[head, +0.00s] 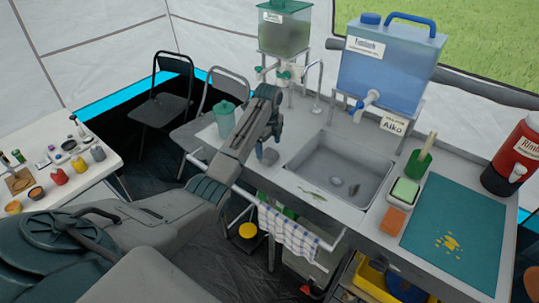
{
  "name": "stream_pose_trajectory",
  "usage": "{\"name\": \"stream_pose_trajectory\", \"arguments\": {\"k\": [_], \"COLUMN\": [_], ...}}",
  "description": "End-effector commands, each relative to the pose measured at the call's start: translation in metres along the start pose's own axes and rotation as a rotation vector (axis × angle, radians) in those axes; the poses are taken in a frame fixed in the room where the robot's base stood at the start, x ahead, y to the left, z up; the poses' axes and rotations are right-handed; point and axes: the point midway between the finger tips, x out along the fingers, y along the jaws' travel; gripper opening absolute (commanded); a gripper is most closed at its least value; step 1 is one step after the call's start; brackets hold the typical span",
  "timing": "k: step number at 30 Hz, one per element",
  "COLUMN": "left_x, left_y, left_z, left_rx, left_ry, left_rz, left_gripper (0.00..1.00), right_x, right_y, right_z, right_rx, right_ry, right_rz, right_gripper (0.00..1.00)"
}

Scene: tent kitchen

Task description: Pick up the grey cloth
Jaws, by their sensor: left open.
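My left arm reaches over the counter, and my left gripper (264,147) points down at the counter left of the sink. It is open. A small blue-grey thing (269,156) shows right at its tips; I cannot tell whether it is the grey cloth or whether they touch. No other clearly grey cloth shows. A white and blue checked cloth (289,233) hangs from the rail below the counter front. My right gripper is not in view.
The sink (338,170) holds small grey items. A thin greenish thing (312,193) lies at its front edge. A lidded green pitcher (224,120) stands left of the gripper. A blue water container (388,65) stands behind the sink, a teal board (455,235) lies right.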

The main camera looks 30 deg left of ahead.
Motion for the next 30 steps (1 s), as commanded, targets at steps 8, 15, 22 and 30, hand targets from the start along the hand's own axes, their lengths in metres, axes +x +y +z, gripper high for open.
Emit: {"name": "stream_pose_trajectory", "arguments": {"k": [8,15,22,30], "left_x": [0.036,0.041,0.041,0.040], "left_y": [0.000,0.000,0.000,0.000], "left_z": [-0.003,-0.003,-0.003,-0.003], "left_rx": [-0.001,-0.001,-0.001,-0.001], "left_ry": [0.001,0.000,0.000,0.000], "left_rz": [0.003,0.001,0.001,0.001], "left_gripper": [0.85,0.85,0.48,0.38], "right_x": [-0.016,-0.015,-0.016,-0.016], "right_y": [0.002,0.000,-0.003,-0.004], "right_z": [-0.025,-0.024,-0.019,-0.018], "right_rx": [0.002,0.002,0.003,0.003], "right_ry": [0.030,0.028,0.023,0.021], "right_rz": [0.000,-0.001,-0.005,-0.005], "right_gripper": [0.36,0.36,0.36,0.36]}}
